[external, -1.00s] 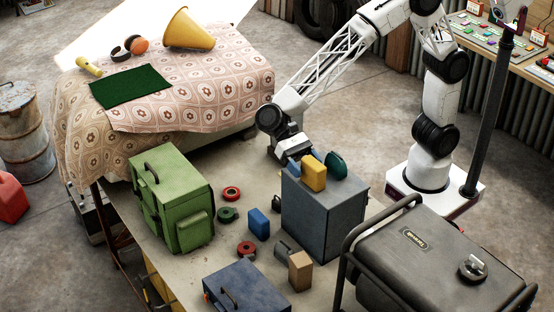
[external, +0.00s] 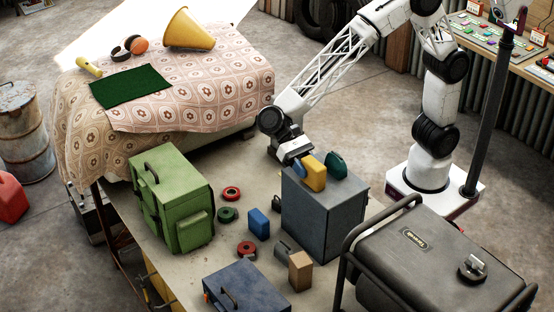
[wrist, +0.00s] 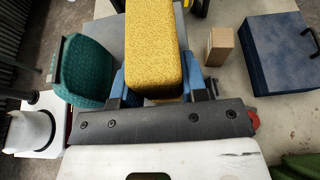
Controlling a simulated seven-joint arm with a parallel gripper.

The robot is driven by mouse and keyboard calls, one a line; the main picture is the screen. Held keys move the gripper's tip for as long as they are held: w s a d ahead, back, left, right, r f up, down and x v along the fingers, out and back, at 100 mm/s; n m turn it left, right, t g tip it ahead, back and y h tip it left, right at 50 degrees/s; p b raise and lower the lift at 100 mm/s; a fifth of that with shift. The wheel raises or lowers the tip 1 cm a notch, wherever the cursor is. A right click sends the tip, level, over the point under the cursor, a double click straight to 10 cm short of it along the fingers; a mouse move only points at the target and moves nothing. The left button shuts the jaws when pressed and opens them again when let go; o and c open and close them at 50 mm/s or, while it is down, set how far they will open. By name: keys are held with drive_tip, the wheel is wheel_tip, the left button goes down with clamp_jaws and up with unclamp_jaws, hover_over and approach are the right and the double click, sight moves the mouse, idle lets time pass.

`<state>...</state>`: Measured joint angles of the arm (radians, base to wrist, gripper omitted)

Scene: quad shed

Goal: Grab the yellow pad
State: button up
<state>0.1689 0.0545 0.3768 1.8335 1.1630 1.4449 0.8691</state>
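The yellow pad (external: 314,173) stands upright on the grey metal box (external: 325,217). It also shows at the top middle of the wrist view (wrist: 155,45), with a speckled face. My gripper (external: 300,162) is low over the box's left edge, at the pad's near end from the arm. In the wrist view its blue fingers (wrist: 156,88) lie along both sides of the pad, with no clear gap, so it looks shut on it. The pad still appears to rest on the box.
A dark green pad (external: 336,166) stands on the same box, close to the yellow one. A blue block (external: 259,223), tape rolls (external: 231,194), a cardboard block (external: 300,270) and a green case (external: 172,200) are on the table. A generator (external: 430,260) is at the front right.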

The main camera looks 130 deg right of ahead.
drive_tip(key=shift+c, duration=0.6)
drive_tip(key=shift+r, duration=5.05)
